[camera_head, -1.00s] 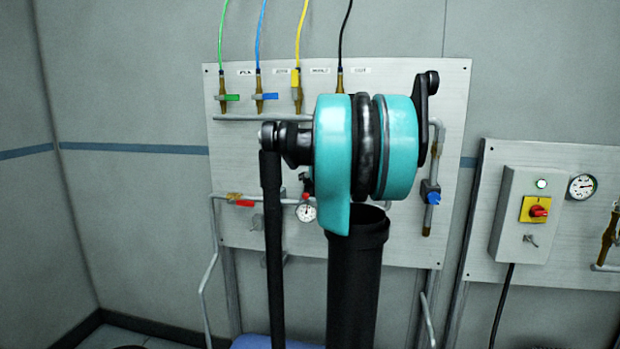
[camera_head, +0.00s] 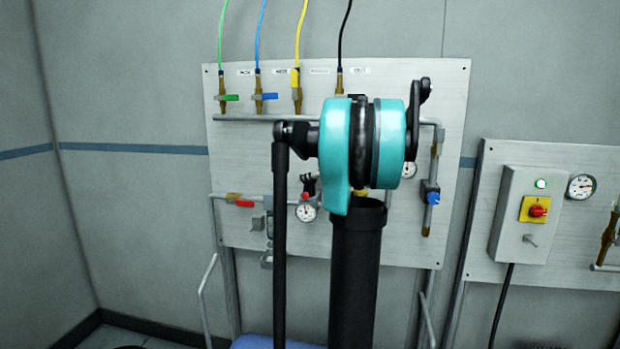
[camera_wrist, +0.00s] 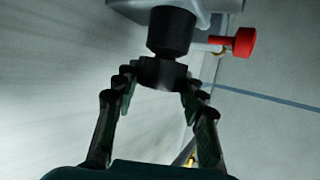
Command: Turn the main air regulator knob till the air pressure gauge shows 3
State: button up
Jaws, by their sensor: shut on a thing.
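My gripper (camera_wrist: 158,78) is in the wrist view, its two dark fingers closed on the sides of a black round knob (camera_wrist: 161,73). A wider black cylinder (camera_wrist: 171,31) sits in line just beyond it. I take this for the regulator knob; no label shows. In the head view my arm covers most of the middle of the panel, and the grip there cannot be made out. A small white gauge (camera_head: 306,212) shows left of my arm, and another gauge (camera_head: 408,169) shows partly behind it on the right. Neither pointer can be read surely.
A red knob (camera_wrist: 243,42) sticks out close to the right of the grip. The panel (camera_head: 285,90) carries pipes and several valves, including a blue one (camera_head: 432,198) and a red lever (camera_head: 244,203). A switch box (camera_head: 518,215) and third gauge (camera_head: 581,186) are at right.

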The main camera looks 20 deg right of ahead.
jog(key=shift+s+f, duration=0.1)
jog(key=o, duration=1.2)
jog(key=v, duration=1.2)
